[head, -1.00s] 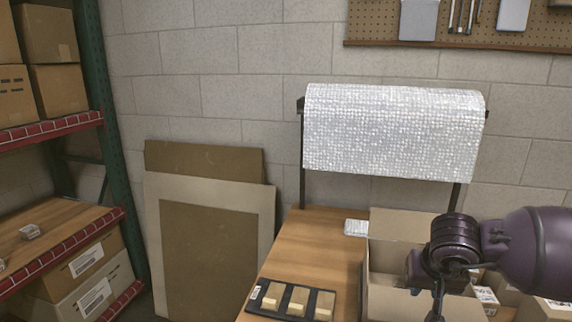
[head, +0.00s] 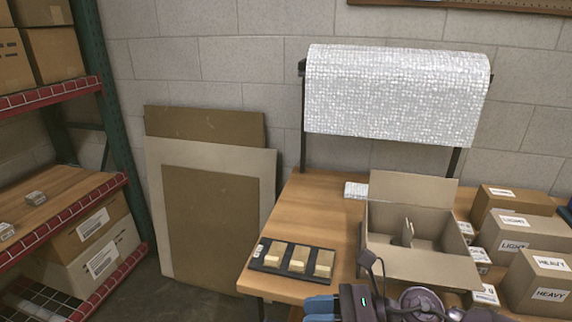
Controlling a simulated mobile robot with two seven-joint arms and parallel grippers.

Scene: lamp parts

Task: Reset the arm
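My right arm reaches in at the bottom edge of the head view. Its dark gripper (head: 321,309) points left with blue fingertips, low in front of the table. The picture's edge cuts it off, so I cannot tell whether it is open or shut; nothing shows held. An open cardboard box (head: 408,263) with an inner divider stands on the wooden table (head: 322,215), behind the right arm. A black tray (head: 258,252) with three pale blocks lies at the table's left front. My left gripper is not in view.
Boxes labelled HEAVY (head: 540,282) and LIGHT (head: 515,244) stand right of the open box. A roll of bubble wrap (head: 396,95) hangs on a stand behind the table. Flat boards (head: 210,220) lean on the wall. A shelf rack (head: 60,215) stands left.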

